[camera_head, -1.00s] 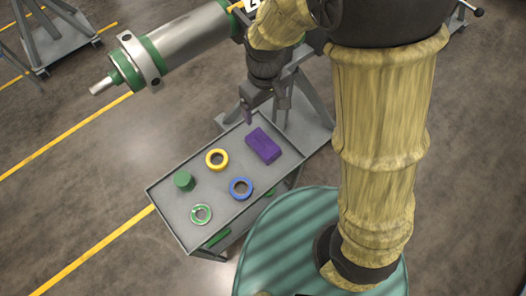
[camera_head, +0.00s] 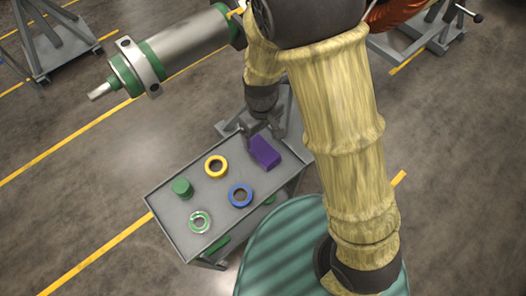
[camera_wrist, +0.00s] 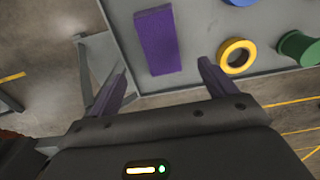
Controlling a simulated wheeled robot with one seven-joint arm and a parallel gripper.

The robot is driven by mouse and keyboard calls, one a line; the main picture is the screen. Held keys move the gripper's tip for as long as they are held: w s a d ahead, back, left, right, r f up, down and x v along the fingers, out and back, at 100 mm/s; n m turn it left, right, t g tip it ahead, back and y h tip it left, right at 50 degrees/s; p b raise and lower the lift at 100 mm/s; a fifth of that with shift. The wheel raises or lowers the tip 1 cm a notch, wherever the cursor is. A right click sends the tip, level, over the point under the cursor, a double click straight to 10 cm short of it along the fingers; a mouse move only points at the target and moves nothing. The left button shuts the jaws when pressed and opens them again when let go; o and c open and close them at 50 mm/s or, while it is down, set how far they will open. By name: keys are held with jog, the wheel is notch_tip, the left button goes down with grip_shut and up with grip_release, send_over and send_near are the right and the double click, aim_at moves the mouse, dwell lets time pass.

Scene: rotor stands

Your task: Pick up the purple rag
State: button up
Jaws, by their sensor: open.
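The purple rag (camera_head: 265,152) is a folded block lying flat at the far end of the grey cart top, partly hidden by my gripper in the head view. In the wrist view the rag (camera_wrist: 158,41) lies ahead of my gripper, between the lines of the two fingers. My gripper (camera_head: 248,138) is above the cart's far edge, beside the rag. In the wrist view my gripper (camera_wrist: 161,82) has its two purple-tipped fingers wide apart and nothing between them.
The grey cart (camera_head: 171,211) also bears a yellow ring (camera_head: 216,158), a blue ring (camera_head: 240,187), a green spool (camera_head: 182,188) and a green-and-silver ring (camera_head: 200,214). A large silver-and-green rotor (camera_head: 190,45) hangs over the floor behind the cart.

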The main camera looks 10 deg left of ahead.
aim_at(263, 150)
notch_tip(263, 150, down, 4)
jog(key=shift+r, duration=0.25)
jog(key=f, duration=0.5)
jog(key=shift+s+d+f+b, duration=0.1)
jog(key=shift+s+d+b, duration=0.15)
jog(key=shift+s+b, duration=0.1)
jog(key=c, duration=1.1)
